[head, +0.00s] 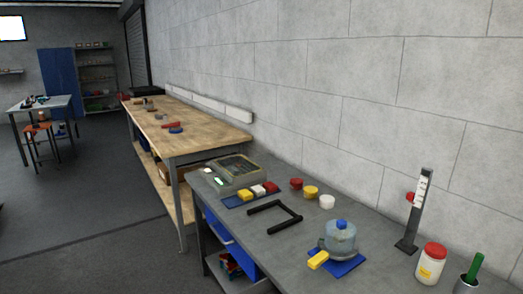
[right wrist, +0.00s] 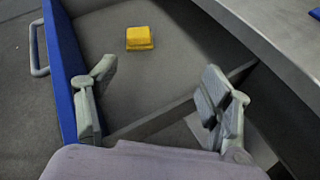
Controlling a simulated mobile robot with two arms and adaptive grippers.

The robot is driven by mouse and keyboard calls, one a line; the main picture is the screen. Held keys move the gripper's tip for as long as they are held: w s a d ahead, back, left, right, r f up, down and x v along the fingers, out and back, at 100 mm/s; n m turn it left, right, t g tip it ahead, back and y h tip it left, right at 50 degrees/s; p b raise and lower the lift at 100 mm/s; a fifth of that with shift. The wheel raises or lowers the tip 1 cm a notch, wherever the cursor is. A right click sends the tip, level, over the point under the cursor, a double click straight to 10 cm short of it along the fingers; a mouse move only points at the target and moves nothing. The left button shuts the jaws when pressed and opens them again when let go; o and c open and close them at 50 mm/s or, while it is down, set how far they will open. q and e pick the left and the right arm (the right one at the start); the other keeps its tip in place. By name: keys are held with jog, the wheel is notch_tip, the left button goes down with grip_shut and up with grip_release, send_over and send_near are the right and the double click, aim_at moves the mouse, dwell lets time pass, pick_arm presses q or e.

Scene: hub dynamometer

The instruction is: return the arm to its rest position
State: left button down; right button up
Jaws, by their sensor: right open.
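My right gripper (right wrist: 158,78) shows in the right wrist view, its two fingers spread apart with nothing between them. It is over an open drawer with a blue front (right wrist: 60,75) and a grey floor. A yellow block (right wrist: 139,38) lies in the drawer, beyond the fingertips and apart from them. Neither gripper nor arm shows in the head view.
A bench edge (right wrist: 270,45) runs along the drawer's right. Open floor (head: 80,210) lies left.

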jog(key=s+d+m+g+h, duration=0.3)
jog(key=d+m, duration=0.5)
jog(key=m, duration=1)
jog(key=s+r+m+g+y, duration=0.2)
jog(key=s+m+g, duration=0.4)
jog(key=m, duration=0.8)
notch_tip(320, 180, down, 31)
jog(key=s+g+b, duration=0.2)
jog(key=b, duration=0.2)
pick_arm(q)
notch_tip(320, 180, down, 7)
jog(key=b, duration=0.3)
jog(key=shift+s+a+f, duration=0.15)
pick_arm(e)
jog(key=s+d+f, duration=0.2)
jog(key=s+f, duration=1.5)
jog(key=f, duration=0.2)
jog(key=shift+g, duration=0.4)
jog(key=shift+d+f, duration=0.1)
jog(key=shift+d, duration=0.05)
